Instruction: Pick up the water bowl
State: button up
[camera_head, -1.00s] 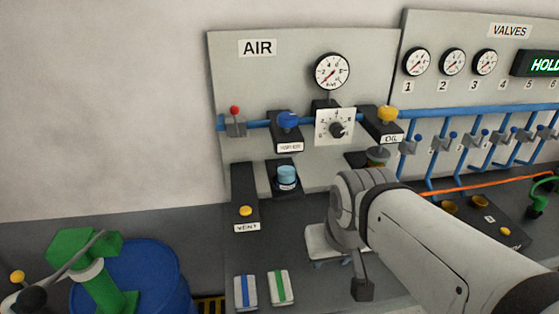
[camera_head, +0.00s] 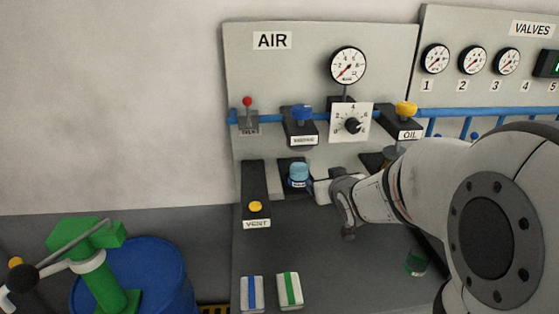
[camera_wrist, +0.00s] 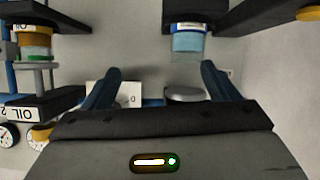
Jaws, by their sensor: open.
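The water bowl (camera_head: 299,177) is a small light-blue cup with a white label, in a dark mount on the AIR panel, below the blue knob (camera_head: 302,112). In the wrist view the bowl (camera_wrist: 188,42) is ahead of my fingertips, nearer the right-hand finger. My gripper (camera_wrist: 160,72) is open, with nothing between its two blue fingers. In the head view my gripper (camera_head: 322,190) is just right of the bowl at about its height. That view does not show clearly whether they touch.
The yellow-capped OIL unit (camera_head: 406,109) is to the right, and its bowl (camera_wrist: 36,45) shows at the wrist view's left. The VENT block (camera_head: 256,206) is left of the water bowl. Two striped pads (camera_head: 289,289) lie below. A blue drum (camera_head: 150,270) stands far left.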

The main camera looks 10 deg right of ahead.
aim_at(304, 172)
jog(key=w+f+t+y+b, duration=0.1)
jog(key=w+y, duration=0.1)
jog(key=w+a+f+n+t+y+b, duration=0.1)
jog(key=w+y, duration=0.1)
jog(key=w+a+f+n+t+y+b, duration=0.1)
jog(key=w+t, duration=0.1)
jog(key=shift+a+f+y, duration=0.2)
jog(key=shift+f+y, duration=0.2)
jog(key=p+x, duration=0.2)
jog(key=x, duration=0.5)
jog(key=shift+w+a, duration=0.2)
jog(key=shift+w, duration=0.15)
jog(key=c, duration=1.2)
